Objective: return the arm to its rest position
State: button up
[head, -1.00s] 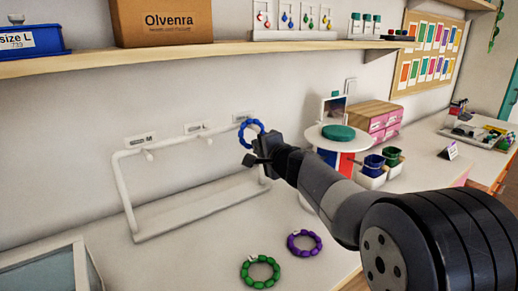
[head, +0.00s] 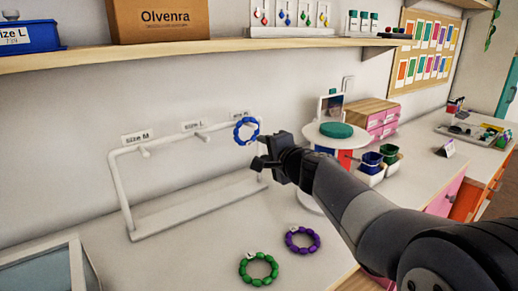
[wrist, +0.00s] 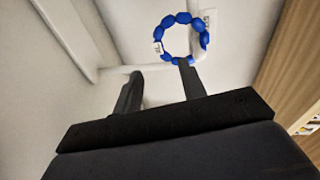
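My gripper (head: 262,163) is in front of the right end of the white rack (head: 128,195), just below and right of a blue bead bracelet (head: 237,133). The bracelet appears to hang at the rack's right peg; the exact contact is hard to see. In the wrist view, my gripper (wrist: 158,85) has its two fingers apart with nothing between them. The blue bracelet (wrist: 168,23) shows beyond the fingertips, and the right fingertip overlaps its lower edge in the picture.
A green bracelet (head: 246,270) and a purple bracelet (head: 290,240) lie on the table in front of the rack. A round white stand (head: 312,136) is right of my gripper, near blue and green bins (head: 371,161). A wooden shelf (head: 230,48) runs above.

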aim_at(250, 143)
jog(key=shift+v, duration=2.7)
jog(key=p+x, duration=0.1)
jog(key=x, duration=1)
jog(key=shift+f, duration=0.1)
jog(key=shift+s+d+r+p, duration=0.1)
jog(key=shift+s+r+p, duration=0.1)
jog(key=shift+r+p, duration=0.35)
